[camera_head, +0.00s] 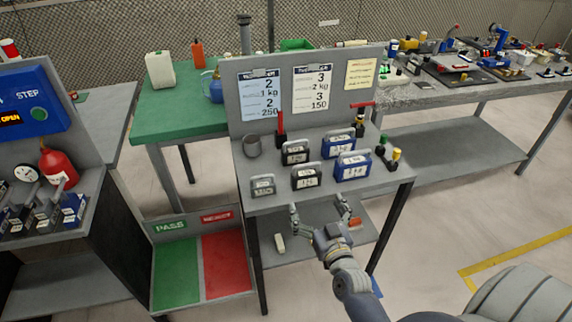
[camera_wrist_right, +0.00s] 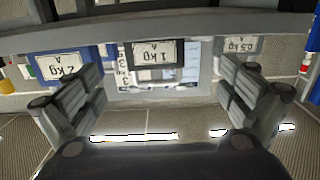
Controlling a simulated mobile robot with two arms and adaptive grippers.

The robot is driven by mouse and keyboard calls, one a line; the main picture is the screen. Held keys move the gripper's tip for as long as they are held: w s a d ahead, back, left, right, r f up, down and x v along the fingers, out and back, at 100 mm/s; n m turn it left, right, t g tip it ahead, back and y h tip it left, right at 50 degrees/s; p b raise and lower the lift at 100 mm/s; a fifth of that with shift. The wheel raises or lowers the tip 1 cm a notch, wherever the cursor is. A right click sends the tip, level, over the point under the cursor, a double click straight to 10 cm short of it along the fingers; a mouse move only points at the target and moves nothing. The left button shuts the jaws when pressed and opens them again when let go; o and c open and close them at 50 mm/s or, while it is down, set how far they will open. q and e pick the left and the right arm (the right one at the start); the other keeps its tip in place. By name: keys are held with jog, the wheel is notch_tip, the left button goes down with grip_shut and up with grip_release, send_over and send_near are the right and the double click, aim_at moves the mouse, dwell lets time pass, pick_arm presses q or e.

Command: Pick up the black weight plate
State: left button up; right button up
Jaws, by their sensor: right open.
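The near black weight plate (camera_head: 306,177) stands on the grey bench top, near its front edge. In the right wrist view a black plate labelled 1 kg (camera_wrist_right: 180,53) lies in the middle, beyond the fingers. A second black plate (camera_head: 295,152) stands behind the near one. My right gripper (camera_head: 318,205) is open and empty, its fingers spread just in front of the bench edge, below and apart from the near black plate. Its spread fingers also show in the right wrist view (camera_wrist_right: 160,85). My left gripper is not in view.
Blue plates (camera_head: 352,165) stand right of the black ones, and a grey plate (camera_head: 263,184) left. The bench's front edge (camera_head: 330,198) lies close to my right fingers.

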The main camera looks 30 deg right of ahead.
aim_at(308, 178)
jog(key=w, duration=0.1)
jog(key=w+r, duration=0.1)
jog(key=w, duration=0.1)
jog(key=w+d, duration=0.1)
jog(key=shift+w+d+r, duration=0.1)
jog(key=shift+w+r, duration=0.05)
jog(key=shift+w, duration=0.05)
jog(key=shift+w+d, duration=0.1)
jog(key=shift+w, duration=0.25)
jog(key=shift+w+d+p, duration=0.15)
jog(key=shift+w+p, duration=0.15)
jog(key=shift+w, duration=0.15)
jog(key=x, duration=0.4)
jog(key=shift+w+d+f, duration=0.15)
jog(key=shift+d+f, duration=0.05)
jog(key=shift+d, duration=0.15)
jog(key=shift+r, duration=0.1)
jog(key=shift+c, duration=0.8)
jog(key=c, duration=1.8)
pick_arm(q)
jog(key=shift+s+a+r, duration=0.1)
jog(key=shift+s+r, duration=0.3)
pick_arm(e)
jog(key=shift+r, duration=0.15)
jog(key=shift+c, duration=0.4)
jog(key=shift+r, duration=0.1)
